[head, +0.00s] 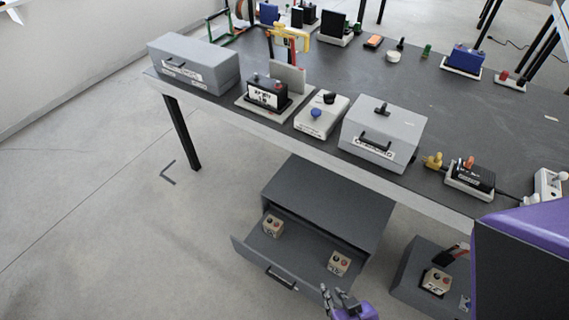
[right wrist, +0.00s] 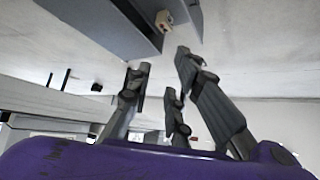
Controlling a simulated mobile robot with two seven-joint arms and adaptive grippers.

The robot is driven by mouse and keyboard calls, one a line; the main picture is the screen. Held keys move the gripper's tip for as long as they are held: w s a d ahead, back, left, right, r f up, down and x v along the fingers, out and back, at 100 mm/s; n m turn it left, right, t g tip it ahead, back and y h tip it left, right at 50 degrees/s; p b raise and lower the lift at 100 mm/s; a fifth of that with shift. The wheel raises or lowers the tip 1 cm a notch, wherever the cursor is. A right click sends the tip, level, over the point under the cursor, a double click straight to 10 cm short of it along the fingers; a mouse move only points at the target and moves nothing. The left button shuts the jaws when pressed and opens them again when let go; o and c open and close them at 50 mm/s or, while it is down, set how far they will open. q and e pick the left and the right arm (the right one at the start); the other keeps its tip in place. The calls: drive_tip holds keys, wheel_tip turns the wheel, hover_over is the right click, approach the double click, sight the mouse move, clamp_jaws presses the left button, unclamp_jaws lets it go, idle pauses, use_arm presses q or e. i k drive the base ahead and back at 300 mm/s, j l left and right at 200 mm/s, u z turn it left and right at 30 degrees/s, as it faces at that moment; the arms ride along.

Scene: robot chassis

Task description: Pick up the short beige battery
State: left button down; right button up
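Two small beige batteries with red and dark terminals lie in the open drawer (head: 300,250): one battery (head: 272,225) at the left, one battery (head: 339,262) at the right. A third beige battery (head: 437,281) sits on a low grey unit at the right. I cannot tell which is the short one. My right gripper (head: 341,294) is just in front of the drawer's right end, below the right battery and apart from it. In the right wrist view its fingers (right wrist: 165,85) are spread and empty, and a beige battery (right wrist: 164,20) shows beyond them. My left gripper is out of view.
The dark cabinet (head: 330,195) stands under the table (head: 290,130), its drawer pulled out. The low grey unit (head: 405,275) is right of it. Grey boxes (head: 382,133) and devices line the table edge. The floor at the left is clear.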

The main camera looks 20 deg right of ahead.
sight(436, 281)
drive_tip(key=k+l, duration=0.15)
drive_tip(key=k, duration=0.25)
drive_tip(key=k+l+z, duration=0.1)
drive_tip(key=k, duration=0.25)
drive_tip(key=k+l, duration=0.2)
drive_tip(key=k, duration=0.2)
drive_tip(key=z, duration=1.6)
